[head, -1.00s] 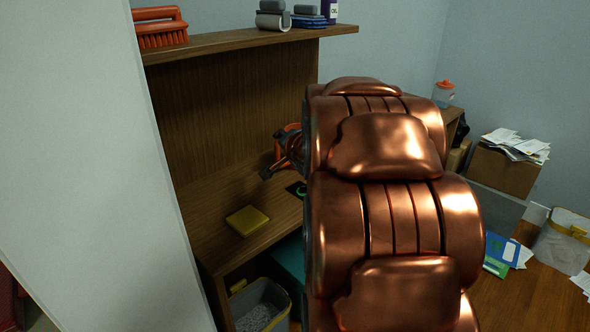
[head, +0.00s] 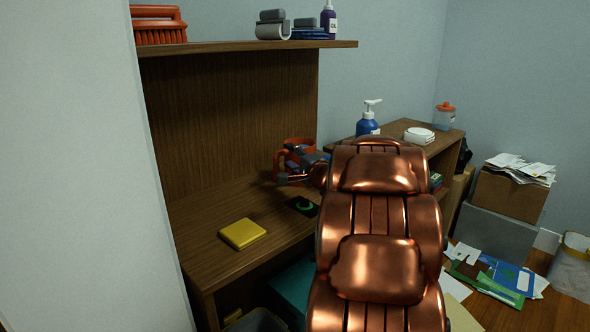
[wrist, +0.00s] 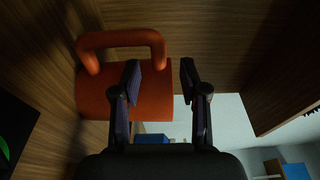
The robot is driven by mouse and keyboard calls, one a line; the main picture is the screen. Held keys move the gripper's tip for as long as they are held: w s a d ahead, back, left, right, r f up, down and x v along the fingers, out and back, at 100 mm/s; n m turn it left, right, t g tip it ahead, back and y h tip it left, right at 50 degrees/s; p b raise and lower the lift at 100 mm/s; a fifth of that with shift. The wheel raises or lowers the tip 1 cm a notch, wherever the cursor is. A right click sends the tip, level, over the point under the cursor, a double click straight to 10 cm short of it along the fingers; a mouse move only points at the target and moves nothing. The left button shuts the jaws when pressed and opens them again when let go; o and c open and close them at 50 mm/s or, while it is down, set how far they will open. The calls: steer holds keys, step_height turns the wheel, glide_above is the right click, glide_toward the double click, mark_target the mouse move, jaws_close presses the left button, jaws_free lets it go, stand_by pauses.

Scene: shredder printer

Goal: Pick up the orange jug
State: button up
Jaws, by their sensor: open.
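The orange jug (head: 300,141) stands on the wooden desk against the back panel, its handle toward the left. My gripper (head: 287,168) is in front of it in the head view and hides much of its body. In the wrist view the jug (wrist: 95,97) is left of centre with its handle at the top. My gripper (wrist: 160,72) is open there. The left finger overlaps the jug's right part, and the right finger is beyond its right edge. Nothing is held. I cannot tell whether a finger touches the jug.
A yellow square block (head: 242,234) and a dark pad with a green ring (head: 303,205) lie on the desk. A shelf (head: 245,47) with a brush (head: 158,28) is above. A blue pump bottle (head: 368,124) stands on the unit at right.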

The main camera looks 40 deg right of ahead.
mark_target(285, 153)
steer(key=b+x, duration=0.1)
steer(key=x, duration=0.3)
steer(key=shift+a+f+b, duration=0.1)
steer(key=shift+f+b, duration=0.1)
steer(key=shift+b, duration=0.2)
steer(key=shift+w+r, duration=0.1)
steer(key=shift+w, duration=0.2)
steer(key=shift+c, duration=0.3)
jaws_close()
